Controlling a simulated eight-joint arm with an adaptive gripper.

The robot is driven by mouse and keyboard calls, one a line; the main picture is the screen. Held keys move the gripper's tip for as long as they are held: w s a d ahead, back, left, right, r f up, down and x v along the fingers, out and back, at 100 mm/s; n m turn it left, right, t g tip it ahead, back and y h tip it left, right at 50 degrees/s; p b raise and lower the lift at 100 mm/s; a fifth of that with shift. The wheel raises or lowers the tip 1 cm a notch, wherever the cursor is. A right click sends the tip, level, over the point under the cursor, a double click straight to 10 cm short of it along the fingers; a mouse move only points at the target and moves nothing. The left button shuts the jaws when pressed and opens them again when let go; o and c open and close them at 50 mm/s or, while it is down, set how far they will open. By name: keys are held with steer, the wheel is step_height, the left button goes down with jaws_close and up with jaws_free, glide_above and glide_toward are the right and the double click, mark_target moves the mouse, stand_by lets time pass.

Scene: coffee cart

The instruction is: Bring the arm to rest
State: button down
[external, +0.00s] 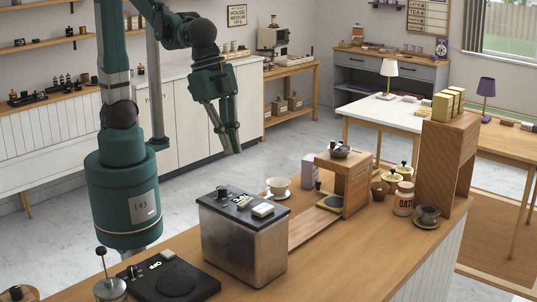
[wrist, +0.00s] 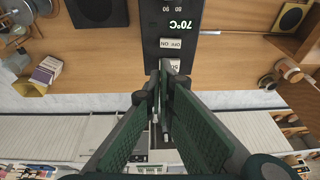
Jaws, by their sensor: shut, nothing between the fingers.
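Past the fingertips is the black top panel (wrist: 152,48) of the box, with a 70°C readout and an off/on switch (wrist: 171,43).
Open floor lies behind the counter.

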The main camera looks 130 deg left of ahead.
steer(key=s+a+f+t+b, duration=0.2)
steer(key=s+f+b, duration=0.3)
steer(key=s, duration=0.7)
steer(key=s+a+f+t+b, duration=0.1)
steer(key=s+a+f+b, duration=0.2)
steer(key=s, duration=0.9)
step_height(320, 180, down, 4)
steer(key=b, duration=0.3)
steer(key=shift+r+t, duration=0.2)
steer(key=shift+t, duration=0.2)
step_height(320, 180, down, 16)
steer(key=b, duration=1.5)
steer(key=shift+b, duration=0.4)
